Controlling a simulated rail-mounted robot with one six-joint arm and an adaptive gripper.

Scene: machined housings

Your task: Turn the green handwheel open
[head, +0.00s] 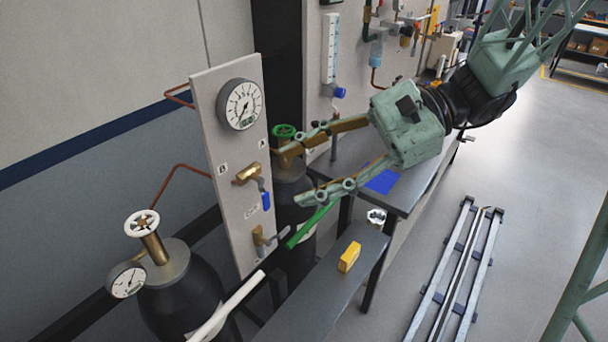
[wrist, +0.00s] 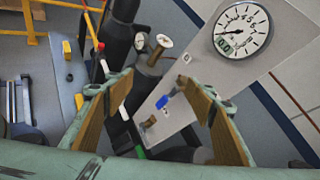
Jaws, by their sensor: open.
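The green handwheel (head: 284,131) sits on top of a dark cylinder (head: 290,217) just behind the right edge of the white panel, in the head view. My gripper (head: 292,177) is open, with its two fingers pointing left toward the panel. The upper finger passes just below the handwheel in the picture and covers part of the cylinder top; I cannot tell whether it touches. In the wrist view my gripper (wrist: 155,82) also shows open, and I cannot make out the green handwheel there.
The white panel (head: 213,130) carries a round gauge (head: 240,104), a brass valve with a blue lever (head: 265,200) and a lower valve. A white handwheel (head: 142,223) tops another cylinder at lower left. A yellow block (head: 349,257) lies on the grey bench (head: 318,300).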

